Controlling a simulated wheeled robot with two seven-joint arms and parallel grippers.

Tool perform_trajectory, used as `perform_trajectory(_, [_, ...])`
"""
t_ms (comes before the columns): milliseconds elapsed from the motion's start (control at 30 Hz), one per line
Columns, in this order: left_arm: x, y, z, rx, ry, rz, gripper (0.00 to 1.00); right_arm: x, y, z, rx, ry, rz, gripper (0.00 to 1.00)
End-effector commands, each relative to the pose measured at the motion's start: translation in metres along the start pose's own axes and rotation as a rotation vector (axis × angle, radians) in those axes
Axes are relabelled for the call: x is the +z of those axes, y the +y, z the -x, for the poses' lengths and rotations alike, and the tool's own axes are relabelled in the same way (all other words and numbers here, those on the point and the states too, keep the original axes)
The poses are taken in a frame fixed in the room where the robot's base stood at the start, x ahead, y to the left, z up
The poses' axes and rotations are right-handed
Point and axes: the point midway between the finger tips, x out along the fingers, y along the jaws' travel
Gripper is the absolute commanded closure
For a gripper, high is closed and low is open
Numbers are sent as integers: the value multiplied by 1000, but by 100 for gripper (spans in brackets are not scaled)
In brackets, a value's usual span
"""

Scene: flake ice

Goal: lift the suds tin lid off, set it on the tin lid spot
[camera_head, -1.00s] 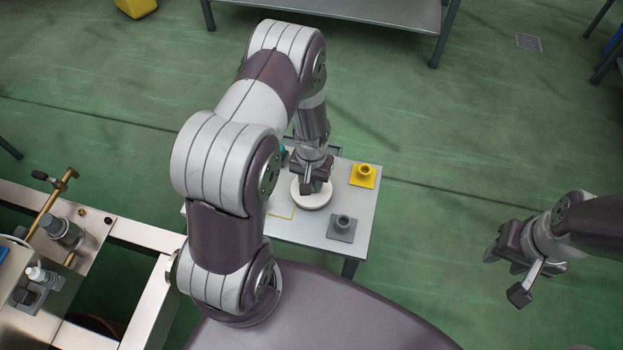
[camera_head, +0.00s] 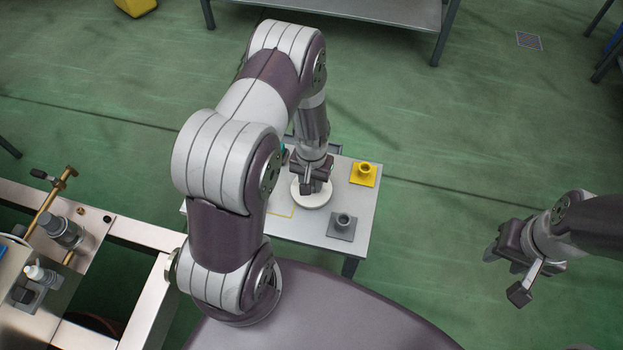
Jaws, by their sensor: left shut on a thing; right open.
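A round white lid (camera_head: 318,201), which I take for the suds tin lid, shows on the small grey table (camera_head: 285,231). My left gripper (camera_head: 311,189) points down over its middle and is shut on it; the fingertips hide the part they hold. Whether the lid sits on a tin or is clear of it I cannot tell. My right gripper (camera_head: 507,274) is open and empty over the floor at the right.
A yellow square-based fitting (camera_head: 364,174) stands right of the lid, and a grey one (camera_head: 342,226) stands in front of it. A metal frame with valves (camera_head: 66,232) is at the left. A long grey bench (camera_head: 345,10) stands at the back. Green floor lies open at right.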

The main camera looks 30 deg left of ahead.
Motion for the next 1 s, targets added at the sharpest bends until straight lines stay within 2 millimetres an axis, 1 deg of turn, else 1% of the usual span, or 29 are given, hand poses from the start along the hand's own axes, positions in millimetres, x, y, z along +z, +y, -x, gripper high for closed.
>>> perform_trajectory(467, [0,0,-3,0,0,0,100,0,0,-2,0,0,0,57])
perform_trajectory(500, [0,0,-3,0,0,0,60,0,0,-2,0,0,0,57])
perform_trajectory(567, [0,0,-3,0,0,0,41,0,0,-2,0,0,0,57])
perform_trajectory(600, [0,0,-3,0,0,0,37,0,0,-2,0,0,0,57])
perform_trajectory(1000, [0,0,-3,0,0,0,37,0,0,-2,0,0,0,57])
